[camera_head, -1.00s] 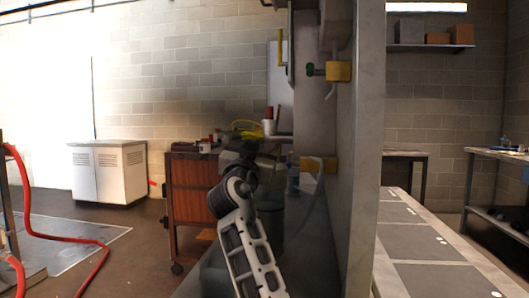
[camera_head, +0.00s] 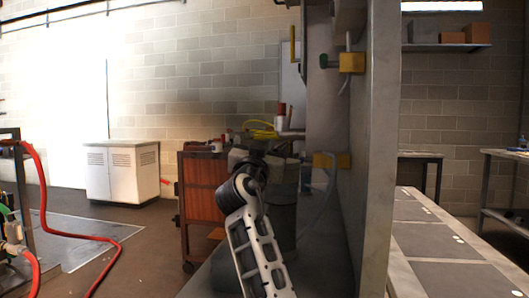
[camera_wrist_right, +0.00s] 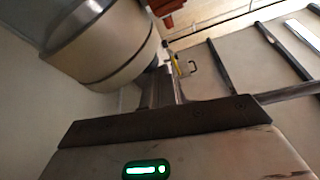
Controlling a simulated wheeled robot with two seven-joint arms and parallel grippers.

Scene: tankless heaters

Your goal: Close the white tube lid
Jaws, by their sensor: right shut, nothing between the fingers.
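My right gripper (camera_head: 246,156) is at the end of the arm rising from the bottom centre in the head view, in front of a grey-green barrel-like container (camera_head: 284,216). Its fingers (camera_wrist_right: 160,82) show shut and empty in the right wrist view. A large pale round body with a banded rim (camera_wrist_right: 108,48) fills the upper left there, close beside the fingers; I cannot tell if they touch. I cannot tell whether it is the white tube or its lid. No white tube lid is clearly recognisable in the head view. My left gripper is not in view.
A tall grey panel (camera_head: 375,150) with yellow brackets (camera_head: 351,62) stands right of my arm. A reddish-brown cart (camera_head: 201,197) is behind the arm to the left. A white cabinet (camera_head: 122,170) and red hose (camera_head: 44,205) are further left. A long bench (camera_head: 440,245) lies right.

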